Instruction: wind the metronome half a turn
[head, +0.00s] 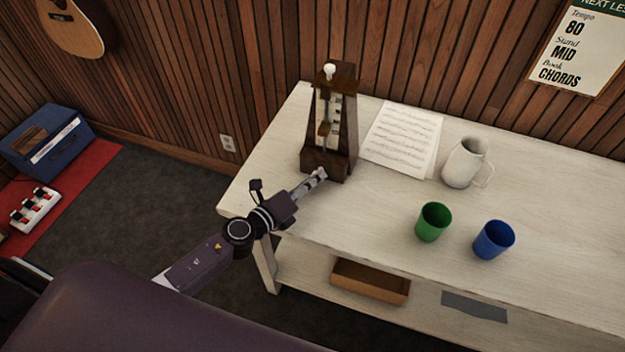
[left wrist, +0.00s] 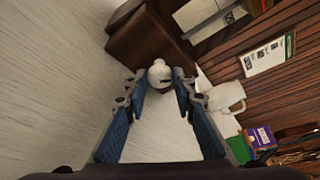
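The dark wooden metronome (head: 325,163) stands upright at the left end of the pale table, with a white knob at its top. My left gripper (head: 320,175) is at the front of its base. In the left wrist view, the metronome (left wrist: 135,42) fills the upper middle, and a whitish round winding key (left wrist: 159,72) sticks out from it. The fingertips of my left gripper (left wrist: 160,78) lie on either side of the key, with small gaps seeming to show, so the gripper looks open around it. The key is hidden in the head view. My right gripper is not in view.
On the table (head: 370,205) are sheet music (head: 403,138), a white pitcher (head: 462,163), a green cup (head: 432,222) and a blue cup (head: 493,240). A brown tray (head: 370,283) sits on the lower shelf. The table's front middle is clear.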

